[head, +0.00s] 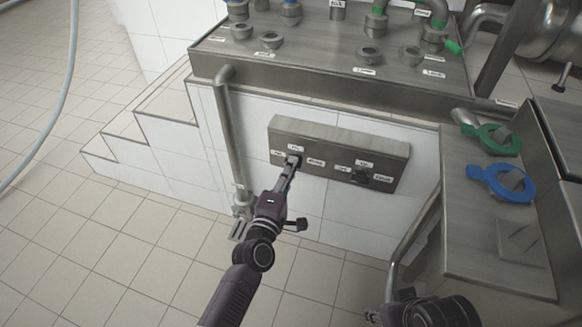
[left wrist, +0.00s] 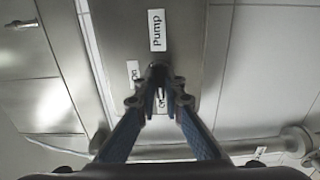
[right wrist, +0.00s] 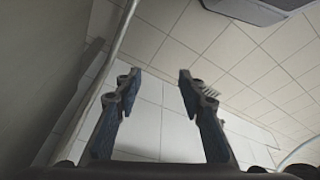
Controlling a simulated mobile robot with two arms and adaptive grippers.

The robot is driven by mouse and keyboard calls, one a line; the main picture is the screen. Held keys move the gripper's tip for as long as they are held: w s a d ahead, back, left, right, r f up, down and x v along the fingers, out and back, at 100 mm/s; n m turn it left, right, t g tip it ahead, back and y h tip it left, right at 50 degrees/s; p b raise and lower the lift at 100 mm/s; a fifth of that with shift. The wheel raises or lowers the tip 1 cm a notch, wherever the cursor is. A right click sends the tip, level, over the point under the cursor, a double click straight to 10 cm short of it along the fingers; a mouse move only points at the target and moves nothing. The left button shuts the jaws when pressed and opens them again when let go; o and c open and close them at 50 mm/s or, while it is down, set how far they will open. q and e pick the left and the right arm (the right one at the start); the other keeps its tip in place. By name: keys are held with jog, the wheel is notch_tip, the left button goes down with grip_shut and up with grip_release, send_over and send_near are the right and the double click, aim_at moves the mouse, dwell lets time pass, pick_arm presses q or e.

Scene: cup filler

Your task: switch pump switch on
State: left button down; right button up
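The pump switch is a dark knob (left wrist: 157,72) on a grey metal switch box (head: 345,140) fixed to the white tiled wall. In the left wrist view its "Pump" label (left wrist: 156,30) shows beside it, with an "On" label and a partly covered "Off" label. My left gripper (head: 292,162) is at the left knob of the box. In the left wrist view its fingertips (left wrist: 158,88) close in on both sides of the knob and hide part of it. My right gripper (right wrist: 158,76) is open and empty, away from the box.
A second dark knob (head: 361,176) sits on the right of the box. A steel bench with pipes and caps (head: 320,60) stands above. A vertical pipe (head: 230,135) runs left of the box. A steel counter (head: 490,240) with green (head: 490,138) and blue (head: 502,184) rings is at right.

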jog(key=shift+r, duration=0.15)
pick_arm(q)
jog(key=shift+m+p, duration=4)
jog(key=shift+m, duration=5)
pick_arm(e)
notch_tip(320, 180, down, 20)
jog(key=s+g, duration=0.1)
jog(key=s, duration=0.1)
jog(key=shift+s, duration=0.35)
pick_arm(q)
jog(key=c, duration=2)
grip_release()
jog(key=shift+c, duration=0.2)
